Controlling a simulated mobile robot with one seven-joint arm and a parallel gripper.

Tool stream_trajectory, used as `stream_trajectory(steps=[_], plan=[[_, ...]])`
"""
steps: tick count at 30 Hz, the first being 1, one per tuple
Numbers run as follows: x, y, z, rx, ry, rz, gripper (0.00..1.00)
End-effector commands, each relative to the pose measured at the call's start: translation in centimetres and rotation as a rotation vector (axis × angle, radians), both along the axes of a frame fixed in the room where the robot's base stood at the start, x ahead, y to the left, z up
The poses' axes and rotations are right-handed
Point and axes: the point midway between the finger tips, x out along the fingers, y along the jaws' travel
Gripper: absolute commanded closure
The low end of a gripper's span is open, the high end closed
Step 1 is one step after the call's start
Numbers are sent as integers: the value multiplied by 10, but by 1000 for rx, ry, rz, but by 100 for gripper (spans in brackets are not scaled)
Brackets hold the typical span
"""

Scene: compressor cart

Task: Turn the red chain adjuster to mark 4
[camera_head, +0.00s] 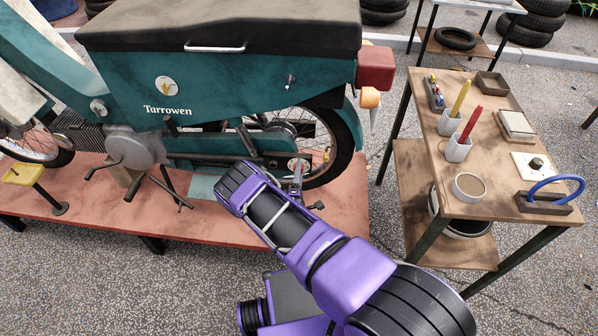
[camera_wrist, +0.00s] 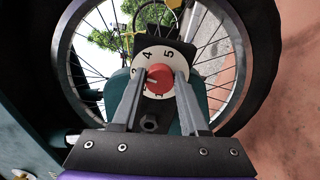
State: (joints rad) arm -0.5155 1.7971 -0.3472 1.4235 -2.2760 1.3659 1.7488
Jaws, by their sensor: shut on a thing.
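The red chain adjuster (camera_wrist: 159,79) is a round knob in the middle of a white dial (camera_wrist: 157,55) at the motorbike's rear wheel. In the wrist view the dial's 4 shows at upper left and its 5 at upper right; other marks are partly hidden by my fingers. A pale pointer line on the knob's face points left, below the 4. My gripper (camera_wrist: 160,84) is shut on the knob, one finger on each side. In the head view my gripper (camera_head: 298,176) is small beside the rear wheel, and my arm hides part of that area.
The teal motorbike (camera_head: 240,95) stands on a low red platform (camera_head: 340,205). To the right, a wooden side table (camera_head: 490,195) holds screwdrivers in white cups, a round tub (camera_head: 469,187), a dial box and a blue-looped block. Gravel floor lies open in front.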

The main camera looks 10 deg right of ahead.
Motion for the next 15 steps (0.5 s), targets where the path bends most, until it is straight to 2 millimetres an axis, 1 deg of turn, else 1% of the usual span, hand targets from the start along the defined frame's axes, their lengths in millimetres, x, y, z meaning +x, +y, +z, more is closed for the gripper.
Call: stream_trajectory(steps=[6, 15], plan=[[-1, 0, -1, 195, -60, 0, 100], [-1, 0, -2, 443, -142, -1, 100]])
